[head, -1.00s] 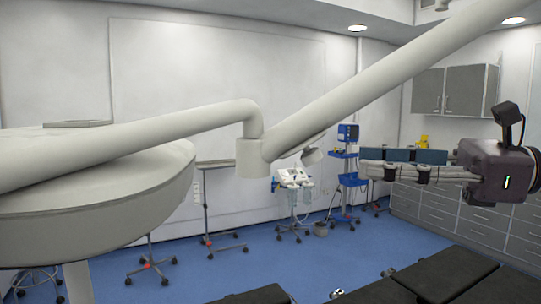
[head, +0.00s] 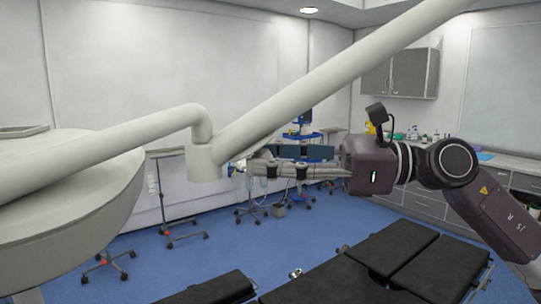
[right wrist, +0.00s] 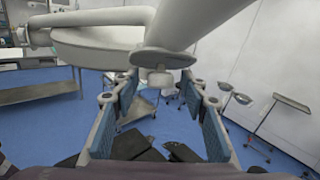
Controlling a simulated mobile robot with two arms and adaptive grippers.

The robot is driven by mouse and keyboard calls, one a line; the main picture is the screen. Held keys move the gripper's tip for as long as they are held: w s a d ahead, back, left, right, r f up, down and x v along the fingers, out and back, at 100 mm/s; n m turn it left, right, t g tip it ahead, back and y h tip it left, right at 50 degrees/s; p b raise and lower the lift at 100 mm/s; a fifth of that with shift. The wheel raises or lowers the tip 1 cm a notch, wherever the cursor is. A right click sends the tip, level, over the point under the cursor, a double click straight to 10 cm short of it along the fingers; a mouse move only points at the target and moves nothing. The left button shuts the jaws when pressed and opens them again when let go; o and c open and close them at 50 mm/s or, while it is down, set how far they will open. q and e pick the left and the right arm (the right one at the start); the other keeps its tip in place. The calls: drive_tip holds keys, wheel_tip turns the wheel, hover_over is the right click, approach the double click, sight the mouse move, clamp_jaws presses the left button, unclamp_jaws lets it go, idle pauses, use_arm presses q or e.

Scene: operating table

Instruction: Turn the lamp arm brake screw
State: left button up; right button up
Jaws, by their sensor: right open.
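The white lamp arm (head: 330,90) slopes down from the upper right to a cylindrical joint (head: 205,162), where the curved arm of the large lamp head (head: 70,190) meets it. In the right wrist view the joint (right wrist: 163,58) is above centre. A small pale knob (right wrist: 160,79), seemingly the brake screw, sticks out of its underside. My right gripper (head: 248,167) is level, pointing left at the joint, with its tips just right of it. In the right wrist view the blue-padded fingers (right wrist: 160,92) are open, one on each side of the knob, with gaps visible.
Black operating table pads (head: 400,245) lie below and right. Wheeled stands (head: 170,200) and a blue equipment cart (head: 305,130) stand behind on the blue floor. Cabinets (head: 400,75) and a counter are at the right. The lamp head fills the left.

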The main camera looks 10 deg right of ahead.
drive_tip(key=c, duration=0.9)
use_arm(q)
drive_tip(key=shift+d, duration=0.65)
use_arm(e)
clamp_jaws()
